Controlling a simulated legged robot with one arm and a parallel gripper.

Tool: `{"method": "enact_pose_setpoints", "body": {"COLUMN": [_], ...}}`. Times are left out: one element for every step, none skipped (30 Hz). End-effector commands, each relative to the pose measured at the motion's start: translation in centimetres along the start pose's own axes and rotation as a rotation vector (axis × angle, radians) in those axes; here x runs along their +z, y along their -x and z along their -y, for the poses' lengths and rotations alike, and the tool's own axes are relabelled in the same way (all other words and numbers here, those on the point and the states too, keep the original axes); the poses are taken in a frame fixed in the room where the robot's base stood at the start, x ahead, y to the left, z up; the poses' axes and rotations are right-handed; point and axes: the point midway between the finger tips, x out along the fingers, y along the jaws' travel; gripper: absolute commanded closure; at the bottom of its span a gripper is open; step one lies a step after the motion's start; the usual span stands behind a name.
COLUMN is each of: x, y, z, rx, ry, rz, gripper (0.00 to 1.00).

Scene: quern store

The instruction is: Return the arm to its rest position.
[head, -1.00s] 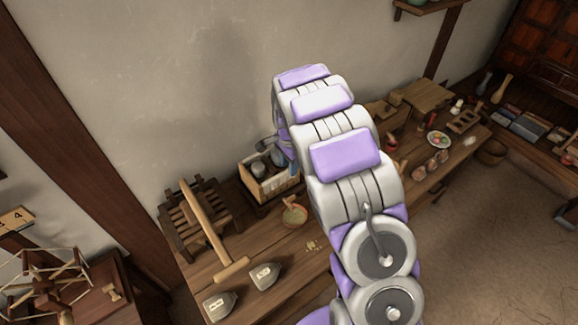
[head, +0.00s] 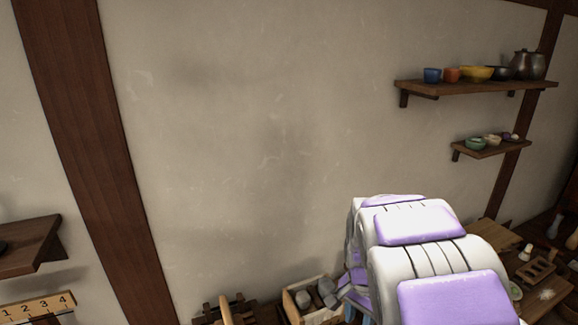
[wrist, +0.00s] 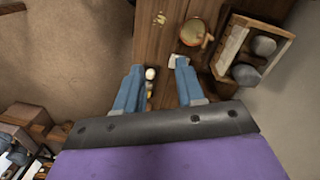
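My arm reaches up from the lower right of the head view, over the workbench, with white and purple links. In the wrist view my gripper (wrist: 157,85) has two blue fingers spread well apart, with nothing gripped between them. The wooden bench (wrist: 150,45) lies below. A small white and yellow thing (wrist: 150,75) shows beside the left finger and appears to lie below it. In the head view my arm hides most of the gripper; only bluish parts show beside the crate.
A wooden crate (head: 290,305) with grey rounded things stands by the wall, right of my fingers in the wrist view (wrist: 232,45). A small bowl (wrist: 193,35) is near it. Wall shelves (head: 440,88) hold bowls and pots. The wall's middle is bare.

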Motion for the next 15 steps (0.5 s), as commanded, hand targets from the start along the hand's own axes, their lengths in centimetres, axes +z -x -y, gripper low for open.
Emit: {"method": "enact_pose_setpoints", "body": {"x": [1.3,2.0,3.0,3.7,4.5,5.5,6.3,7.0,8.0,8.8,9.6,10.6,11.4,12.2,13.3], "y": [0.9,1.3,1.8,2.2,2.6,2.9,3.2,3.5,3.7,3.9,4.1,4.2,4.4,4.5,4.5], "z": [-1.3,-2.0,-3.0,-3.6,-4.4,-5.3,-6.0,-6.7,-7.6,-8.3,-9.0,-9.9,-10.6,-11.3,-12.3], "rx": [0.001,0.003,0.005,0.005,0.006,0.009,0.009,0.008,0.01,0.01,0.009,0.009,0.008,0.008,0.009], "ry": [0.038,0.063,0.098,0.124,0.15,0.185,0.212,0.239,0.277,0.304,0.333,0.372,0.402,0.431,0.471], "rz": [0.003,0.007,0.013,0.016,0.02,0.028,0.031,0.032,0.038,0.043,0.047,0.053,0.056,0.06,0.069], "gripper": [0.62,0.62,0.62,0.62,0.62,0.62,0.62,0.62,0.62,0.62,0.62,0.62,0.62,0.62,0.62]}}
